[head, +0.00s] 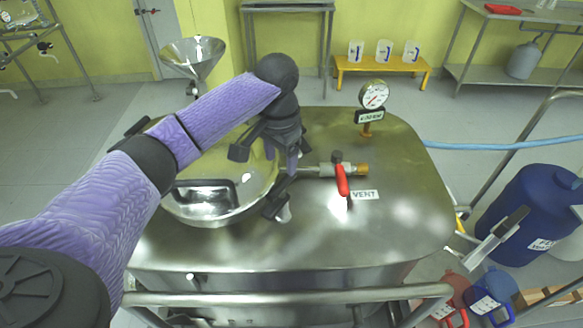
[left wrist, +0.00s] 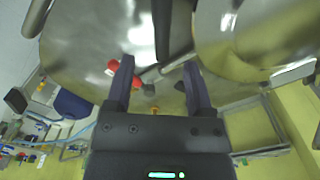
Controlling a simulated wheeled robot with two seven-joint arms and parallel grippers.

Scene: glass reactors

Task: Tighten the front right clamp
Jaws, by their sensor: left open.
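The round steel lid (head: 225,200) sits on the reactor's flat top, its dark handle facing up. A dark clamp part (head: 275,207) stands at the lid's front right edge, with a pale end beside it. My left gripper (head: 283,172) reaches down from above just behind that clamp. The wrist view shows its two purple fingers (left wrist: 158,63) spread apart with nothing held. A black bar (left wrist: 177,28) lies ahead of the fingers beside the lid (left wrist: 255,40); I cannot tell whether they touch it. My arm and gripper partly hide the lid's right side. The right gripper is not visible.
A vent valve with a red lever (head: 342,180) is close right of the gripper. A pressure gauge (head: 373,94) stands behind it. A steel funnel (head: 193,57) is at the back left. A rail (head: 285,298) runs along the front. The reactor top (head: 395,215) is clear at right.

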